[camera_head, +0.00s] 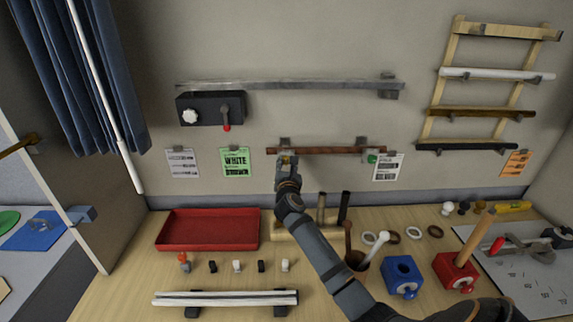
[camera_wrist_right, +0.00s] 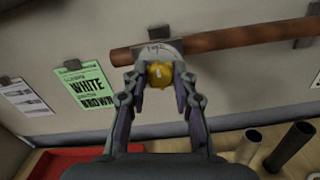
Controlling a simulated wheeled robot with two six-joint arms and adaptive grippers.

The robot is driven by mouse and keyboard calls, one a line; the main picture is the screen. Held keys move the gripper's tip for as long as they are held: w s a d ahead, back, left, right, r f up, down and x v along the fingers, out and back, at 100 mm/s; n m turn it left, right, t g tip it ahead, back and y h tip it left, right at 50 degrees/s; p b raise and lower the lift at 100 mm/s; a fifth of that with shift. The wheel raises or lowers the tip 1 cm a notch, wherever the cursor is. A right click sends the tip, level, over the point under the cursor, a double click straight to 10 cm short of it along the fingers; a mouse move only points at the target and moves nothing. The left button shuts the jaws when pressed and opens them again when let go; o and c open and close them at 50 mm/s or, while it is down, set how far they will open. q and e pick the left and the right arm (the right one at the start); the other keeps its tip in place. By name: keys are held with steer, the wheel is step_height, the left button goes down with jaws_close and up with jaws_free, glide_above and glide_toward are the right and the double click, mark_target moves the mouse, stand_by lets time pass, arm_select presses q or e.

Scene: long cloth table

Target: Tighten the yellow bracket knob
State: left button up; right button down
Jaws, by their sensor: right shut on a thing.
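The yellow bracket knob (camera_wrist_right: 159,74) sits under the grey bracket (camera_wrist_right: 146,51) that holds the left end of a brown rod (camera_wrist_right: 230,42) on the wall. My right gripper (camera_wrist_right: 160,88) is shut on the knob, one finger on each side of it. In the head view my right gripper (camera_head: 287,165) reaches up to the left end of the brown rod (camera_head: 325,150) and mostly hides the knob. A green knob (camera_head: 372,159) shows at the rod's right bracket. My left gripper is not in view.
A green paper reading WHITE and BROWN (camera_head: 235,162) hangs left of the knob. A red tray (camera_head: 208,247), a white rod on stands (camera_head: 225,299), a blue block (camera_head: 402,279) and a red block (camera_head: 455,273) stand on the table. A grey rail (camera_head: 300,84) runs above.

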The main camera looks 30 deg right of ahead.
steer(key=m+b, duration=0.1)
steer(key=m, duration=0.3)
steer(key=shift+f+m, duration=0.15)
steer(key=shift+m, duration=0.25)
steer(key=m+b, duration=0.2)
steer(key=m, duration=0.2)
steer(key=shift+f, duration=0.1)
steer(key=m+b, duration=0.3)
steer(key=m, duration=0.3)
steer(key=shift+f, duration=0.1)
steer(key=m+b, duration=0.3)
steer(key=m, duration=0.1)
steer(key=shift+m, duration=0.3)
steer(key=c, duration=1.1)
jaws_free()
steer(key=shift+s, duration=0.1)
steer(key=shift+o, duration=0.2)
